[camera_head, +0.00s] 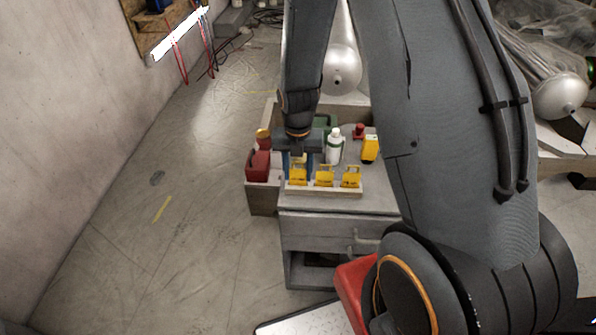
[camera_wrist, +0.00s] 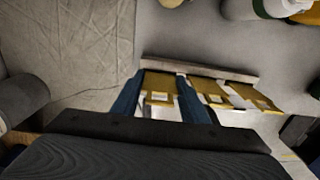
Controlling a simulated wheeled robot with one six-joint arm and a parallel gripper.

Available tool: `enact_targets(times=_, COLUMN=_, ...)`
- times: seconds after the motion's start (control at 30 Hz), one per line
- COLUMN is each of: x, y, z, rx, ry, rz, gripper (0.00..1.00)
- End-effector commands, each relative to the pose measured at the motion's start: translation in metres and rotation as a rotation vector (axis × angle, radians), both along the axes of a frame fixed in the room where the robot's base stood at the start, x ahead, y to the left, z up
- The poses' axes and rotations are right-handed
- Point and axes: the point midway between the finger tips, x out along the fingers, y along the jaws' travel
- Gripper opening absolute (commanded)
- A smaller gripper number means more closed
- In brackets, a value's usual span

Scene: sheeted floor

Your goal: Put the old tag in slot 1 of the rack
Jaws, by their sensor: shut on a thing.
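The pale rack (camera_head: 325,189) lies along the front of the grey cabinet top, and its strip shows in the wrist view (camera_wrist: 200,69). My gripper (camera_head: 299,168) points down at the rack's left end. Its blue fingers are shut on the leftmost yellow tag (camera_head: 298,177), which shows between them in the wrist view (camera_wrist: 160,84). The held tag's lower edge is at the rack; I cannot tell whether it is fully seated. Two more yellow tags, a middle one (camera_head: 324,178) and a right one (camera_head: 351,178), stand upright in the rack. No slot numbers are readable.
Behind the rack stand a white bottle (camera_head: 335,147), a yellow item (camera_head: 370,148) and a small red item (camera_head: 358,131). A red container (camera_head: 258,165) is close to the left of my gripper.

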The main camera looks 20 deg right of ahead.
Motion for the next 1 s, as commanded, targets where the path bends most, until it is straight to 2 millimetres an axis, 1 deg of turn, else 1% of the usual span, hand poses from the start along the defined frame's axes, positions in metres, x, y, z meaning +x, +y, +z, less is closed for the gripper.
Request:
enact_targets(times=0.1, x=0.000, y=0.000, z=-0.005, rx=0.000, ry=0.000, rz=0.000, gripper=0.19)
enact_targets(times=0.33, x=0.000, y=0.000, z=-0.005, rx=0.000, ry=0.000, rz=0.000, gripper=0.19)
enact_targets(times=0.47, x=0.000, y=0.000, z=-0.009, rx=0.000, ry=0.000, rz=0.000, gripper=0.19)
enact_targets(times=0.5, x=0.000, y=0.000, z=-0.008, rx=0.000, ry=-0.001, rz=0.000, gripper=0.45)
enact_targets(times=0.53, x=0.000, y=0.000, z=-0.008, rx=0.000, ry=-0.001, rz=0.000, gripper=0.48)
enact_targets(times=0.83, x=0.000, y=0.000, z=-0.006, rx=0.000, ry=-0.001, rz=0.000, gripper=0.48)
enact_targets(times=1.0, x=0.002, y=0.000, z=0.005, rx=0.000, ry=-0.004, rz=0.000, gripper=0.48)
